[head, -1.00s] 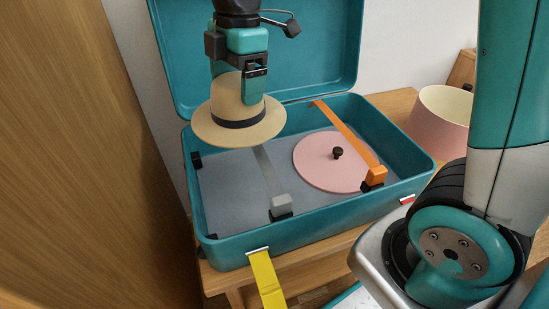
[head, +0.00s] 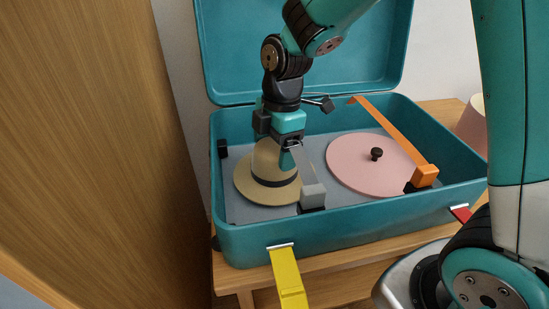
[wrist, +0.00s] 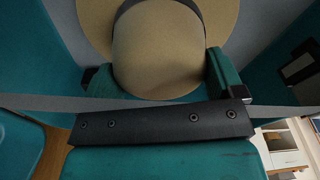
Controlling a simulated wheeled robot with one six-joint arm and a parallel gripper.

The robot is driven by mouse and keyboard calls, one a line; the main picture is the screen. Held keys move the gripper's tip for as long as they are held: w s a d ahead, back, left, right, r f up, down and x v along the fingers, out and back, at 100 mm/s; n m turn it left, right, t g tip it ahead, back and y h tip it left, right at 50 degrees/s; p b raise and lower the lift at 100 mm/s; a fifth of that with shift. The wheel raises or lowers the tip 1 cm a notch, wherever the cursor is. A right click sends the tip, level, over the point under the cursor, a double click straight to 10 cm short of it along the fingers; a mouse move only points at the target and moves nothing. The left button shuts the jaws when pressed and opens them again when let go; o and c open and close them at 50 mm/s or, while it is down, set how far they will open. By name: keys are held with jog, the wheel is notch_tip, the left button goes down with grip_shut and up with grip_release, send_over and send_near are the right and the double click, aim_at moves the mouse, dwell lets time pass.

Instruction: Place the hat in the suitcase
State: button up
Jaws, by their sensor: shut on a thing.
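The tan hat (head: 256,190) with a dark band is inside the open teal suitcase (head: 350,213), low over the left part of its grey floor. I cannot tell whether its brim touches the floor. My gripper (head: 277,155) is shut on the hat's crown from above. In the wrist view the crown (wrist: 160,55) fills the space between the fingers, and the brim spreads beyond it.
A pink round lid (head: 350,170) with a black knob lies in the suitcase on the right. An orange strap (head: 395,130) and a grey strap (head: 310,175) cross the inside. A yellow strap (head: 287,275) hangs in front.

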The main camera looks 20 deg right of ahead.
jog(key=shift+f, duration=0.6)
jog(key=shift+f, duration=0.1)
jog(key=o, duration=0.7)
jog(key=r+p, duration=0.1)
jog(key=r, duration=0.2)
jog(key=r+p, duration=0.2)
jog(key=r, duration=0.2)
jog(key=d+r+p, duration=0.1)
jog(key=r+p, duration=0.1)
jog(key=r, duration=0.2)
jog(key=shift+w+d, duration=0.1)
jog(key=shift+w, duration=0.05)
jog(key=s+a+r+m+y, duration=0.1)
jog(key=s+a+r+m, duration=0.1)
jog(key=s+m, duration=0.4)
jog(key=s+a+r+m+y, duration=0.1)
jog(key=s+m, duration=0.5)
jog(key=s, duration=0.7)
jog(key=shift+s+a+r+m+y, duration=0.25)
jog(key=shift+a+r+m+y, duration=0.15)
jog(key=shift+a+r, duration=0.6)
